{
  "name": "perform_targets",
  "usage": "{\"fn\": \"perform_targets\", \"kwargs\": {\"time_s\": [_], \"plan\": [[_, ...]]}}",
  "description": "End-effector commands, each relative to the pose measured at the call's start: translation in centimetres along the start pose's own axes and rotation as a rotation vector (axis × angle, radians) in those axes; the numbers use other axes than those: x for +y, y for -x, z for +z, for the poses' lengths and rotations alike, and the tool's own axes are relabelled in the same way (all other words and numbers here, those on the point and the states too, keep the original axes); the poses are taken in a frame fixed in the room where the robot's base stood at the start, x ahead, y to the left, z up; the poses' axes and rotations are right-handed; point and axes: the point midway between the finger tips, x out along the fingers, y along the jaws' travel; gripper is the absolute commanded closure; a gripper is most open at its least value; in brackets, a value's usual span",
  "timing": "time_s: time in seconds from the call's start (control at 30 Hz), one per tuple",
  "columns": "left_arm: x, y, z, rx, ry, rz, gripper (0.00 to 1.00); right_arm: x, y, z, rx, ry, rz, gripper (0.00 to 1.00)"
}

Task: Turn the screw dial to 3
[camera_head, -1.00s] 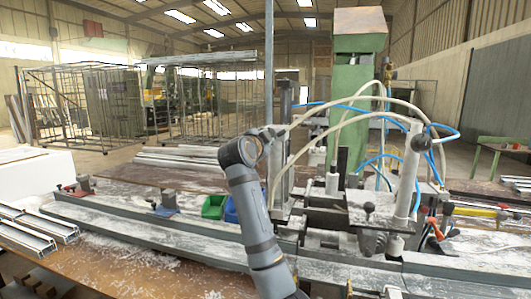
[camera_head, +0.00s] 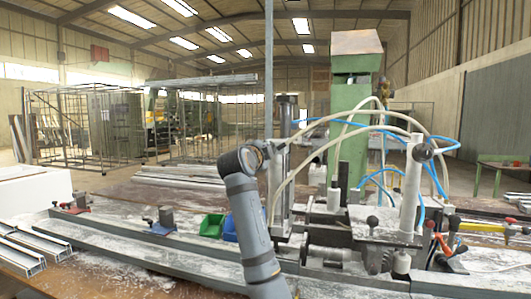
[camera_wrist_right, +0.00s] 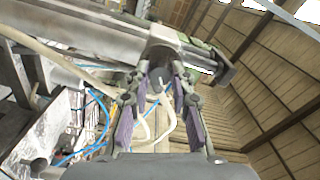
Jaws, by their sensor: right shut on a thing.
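My right gripper (camera_wrist_right: 159,84) shows in the right wrist view, its two dark fingers with purple pads on either side of a small dark round knob, which looks like the screw dial (camera_wrist_right: 157,78). The fingers are shut on it. The knob sits at a grey metal bar of the machine. No numbers or marks on it can be read. In the head view, my grey arm rises from the bottom middle and ends at the upright metal column (camera_head: 281,170) of the clamp bench; the fingertips and dial are too small to make out there. My left gripper is not in view.
A green machine column (camera_head: 348,145) stands behind the bench. Blue and cream hoses (camera_head: 372,112) arch over the right side. A green bin (camera_head: 211,225) and a blue bin (camera_head: 230,228) stand left of my arm. Long metal profiles (camera_head: 140,248) lie along the bench.

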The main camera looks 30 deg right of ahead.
Motion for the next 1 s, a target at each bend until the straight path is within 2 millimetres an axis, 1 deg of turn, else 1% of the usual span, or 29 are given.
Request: {"fn": "perform_targets", "kwargs": {"time_s": [0.13,0.17,0.3,0.57,0.67,0.77,1.0], "plan": [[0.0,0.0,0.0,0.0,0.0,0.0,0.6,0.1,0.0,0.1,-0.001,0.001,0.003,1.0],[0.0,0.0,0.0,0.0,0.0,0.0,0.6,0.1,0.0,0.1,-0.001,0.001,0.003,0.73],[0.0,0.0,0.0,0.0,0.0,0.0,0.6,0.1,0.0,0.1,-0.001,0.001,0.002,0.54],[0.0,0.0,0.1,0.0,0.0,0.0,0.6,0.1,0.0,0.0,0.0,0.001,0.001,0.54],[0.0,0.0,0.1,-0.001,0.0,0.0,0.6,0.0,0.6,0.1,-0.002,0.0,0.0,0.54],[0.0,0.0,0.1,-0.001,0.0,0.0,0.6,0.0,2.2,0.2,-0.004,-0.001,-0.002,0.54],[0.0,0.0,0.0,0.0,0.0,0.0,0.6,0.1,8.1,0.3,-0.007,-0.002,0.001,0.54]]}}
